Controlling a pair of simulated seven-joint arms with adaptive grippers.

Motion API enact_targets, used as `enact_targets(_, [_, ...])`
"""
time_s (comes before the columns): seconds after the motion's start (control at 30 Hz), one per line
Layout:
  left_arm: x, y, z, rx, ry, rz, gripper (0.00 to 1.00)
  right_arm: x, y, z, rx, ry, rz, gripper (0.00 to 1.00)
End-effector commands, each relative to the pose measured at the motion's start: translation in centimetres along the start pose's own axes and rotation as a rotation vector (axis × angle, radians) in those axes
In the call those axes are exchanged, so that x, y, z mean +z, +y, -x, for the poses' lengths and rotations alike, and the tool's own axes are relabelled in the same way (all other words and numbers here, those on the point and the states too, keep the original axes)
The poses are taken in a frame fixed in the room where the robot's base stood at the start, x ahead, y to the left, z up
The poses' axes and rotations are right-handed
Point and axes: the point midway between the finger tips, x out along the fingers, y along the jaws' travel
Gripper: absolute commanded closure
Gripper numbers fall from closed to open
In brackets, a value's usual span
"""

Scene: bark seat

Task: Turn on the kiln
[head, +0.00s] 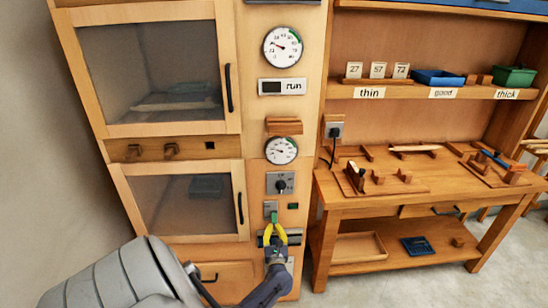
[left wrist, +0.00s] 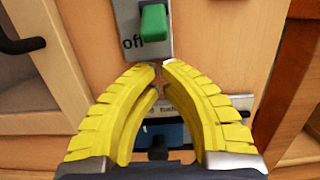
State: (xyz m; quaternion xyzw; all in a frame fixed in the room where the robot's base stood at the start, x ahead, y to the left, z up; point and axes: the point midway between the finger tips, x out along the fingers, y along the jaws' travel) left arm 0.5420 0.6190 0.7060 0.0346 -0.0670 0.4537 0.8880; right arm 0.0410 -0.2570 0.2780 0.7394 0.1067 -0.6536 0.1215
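The kiln is a wooden cabinet (head: 238,185) with two glass-fronted doors and a control column on its right side. Low on the column is a small green switch (head: 274,216) on a grey plate. It also shows in the left wrist view (left wrist: 153,22), with "off" printed beside its lower end. My left gripper (head: 274,230) has yellow ribbed fingers and is just below the switch. My right gripper is not in view.
Above the switch are a black knob (head: 281,186), two dials and a "run" display (head: 283,87). A dark-and-grey fixture (head: 293,239) sits just below the switch. A wooden workbench (head: 425,200) with tools stands to the right.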

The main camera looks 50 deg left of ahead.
Motion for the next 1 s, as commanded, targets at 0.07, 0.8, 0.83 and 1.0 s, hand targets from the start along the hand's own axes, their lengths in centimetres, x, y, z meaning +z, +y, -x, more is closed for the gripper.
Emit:
enact_targets(0.07, [0.5, 0.0, 0.2, 0.001, -0.001, 0.003, 1.00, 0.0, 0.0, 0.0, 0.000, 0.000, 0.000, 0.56])
enact_targets(0.8, [2.0, 0.0, 0.7, 0.001, -0.001, 0.000, 1.00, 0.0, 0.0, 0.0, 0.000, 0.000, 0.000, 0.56])
enact_targets(0.83, [2.0, 0.0, 0.7, 0.001, -0.001, 0.000, 1.00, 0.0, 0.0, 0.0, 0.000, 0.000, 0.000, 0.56])
enact_targets(1.0, [2.1, -0.5, 0.8, -0.006, 0.011, 0.002, 1.00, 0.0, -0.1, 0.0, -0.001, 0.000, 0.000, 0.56])
